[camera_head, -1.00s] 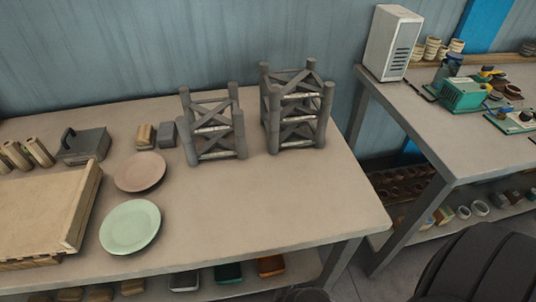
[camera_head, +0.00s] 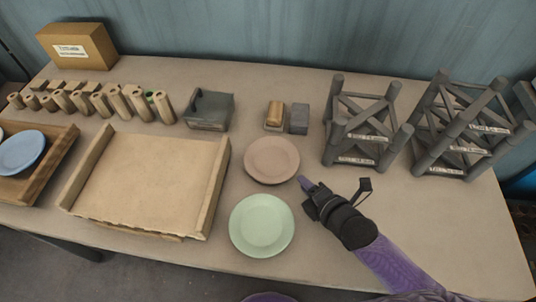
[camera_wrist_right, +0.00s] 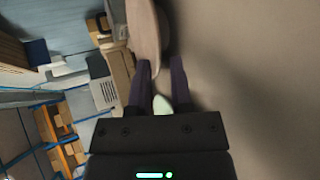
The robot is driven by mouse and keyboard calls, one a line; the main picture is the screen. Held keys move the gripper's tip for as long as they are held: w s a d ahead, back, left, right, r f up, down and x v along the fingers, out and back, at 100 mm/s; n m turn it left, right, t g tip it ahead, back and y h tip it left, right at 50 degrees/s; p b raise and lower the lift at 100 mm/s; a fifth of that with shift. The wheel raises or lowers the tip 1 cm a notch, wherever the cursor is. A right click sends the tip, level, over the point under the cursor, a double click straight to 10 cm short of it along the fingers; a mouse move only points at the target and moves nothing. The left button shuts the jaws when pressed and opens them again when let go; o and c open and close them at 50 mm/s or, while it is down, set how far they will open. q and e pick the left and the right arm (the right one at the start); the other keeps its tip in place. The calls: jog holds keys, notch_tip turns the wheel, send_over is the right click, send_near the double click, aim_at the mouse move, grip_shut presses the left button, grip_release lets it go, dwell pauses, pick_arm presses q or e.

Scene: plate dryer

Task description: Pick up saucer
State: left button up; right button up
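A pinkish-brown saucer (camera_head: 272,160) lies flat on the table in the head view. A pale green saucer (camera_head: 262,225) lies just in front of it. My right gripper (camera_head: 304,184) reaches in from the lower right, with its fingertips by the right edge of the pink saucer. In the right wrist view, the two fingers (camera_wrist_right: 160,64) stand apart with a gap between them. The pink saucer (camera_wrist_right: 144,32) shows just beyond the fingertips, and a pale green patch (camera_wrist_right: 162,104) shows between the fingers. Nothing appears held. My left gripper is not in view.
Grey racks (camera_head: 362,132) and (camera_head: 465,135) stand on the right. A wooden tray (camera_head: 150,180) lies to the left, with a grey box (camera_head: 209,108) behind. Small blocks (camera_head: 274,114) sit behind the pink saucer. A blue plate (camera_head: 22,152) is at far left.

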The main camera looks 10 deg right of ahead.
aim_at(292, 172)
jog(key=b+x, duration=0.2)
jog(key=x, duration=0.4)
jog(key=shift+f, duration=0.15)
jog(key=shift+w, duration=0.1)
grip_shut()
